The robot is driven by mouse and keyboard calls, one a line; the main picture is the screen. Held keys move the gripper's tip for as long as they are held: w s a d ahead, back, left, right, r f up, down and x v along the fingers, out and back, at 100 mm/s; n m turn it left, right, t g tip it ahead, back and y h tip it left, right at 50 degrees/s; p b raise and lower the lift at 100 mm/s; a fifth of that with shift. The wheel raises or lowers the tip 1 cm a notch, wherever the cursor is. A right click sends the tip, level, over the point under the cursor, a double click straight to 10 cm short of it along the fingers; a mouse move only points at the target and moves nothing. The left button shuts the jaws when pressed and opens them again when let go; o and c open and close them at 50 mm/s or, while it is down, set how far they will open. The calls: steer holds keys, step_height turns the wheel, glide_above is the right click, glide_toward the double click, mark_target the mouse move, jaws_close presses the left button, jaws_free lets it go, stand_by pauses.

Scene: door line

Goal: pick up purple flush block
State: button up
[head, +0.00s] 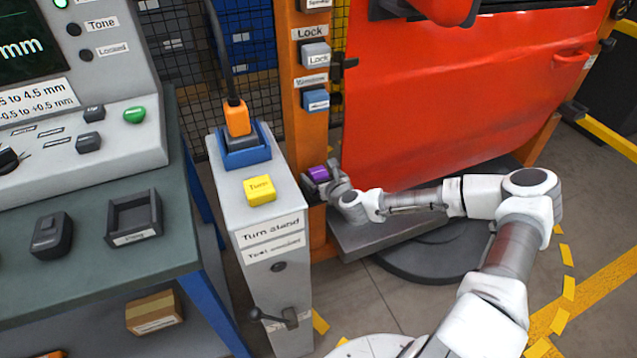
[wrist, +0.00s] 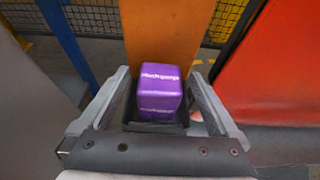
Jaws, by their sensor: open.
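The purple flush block (head: 318,173) sits in a dark holder on the orange post, low beside the red door. In the wrist view the purple block (wrist: 160,90) shows white lettering and stands in a black holder (wrist: 156,127). My gripper (wrist: 162,84) is open, with one finger on each side of the block. A gap shows between each finger and the block. In the head view my gripper (head: 328,180) is at the block, and its fingers are small and partly hidden there.
A grey turn stand (head: 262,215) with a yellow button (head: 260,190) stands just left of my gripper. The red door (head: 455,100) is to the right. The orange post (head: 289,75) carries grey and blue blocks above. A workbench (head: 80,270) is at the left.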

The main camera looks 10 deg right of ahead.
steer(key=shift+w+a+f, duration=0.1)
steer(key=shift+w+f, duration=0.1)
steer(key=shift+w, duration=0.25)
jaws_close()
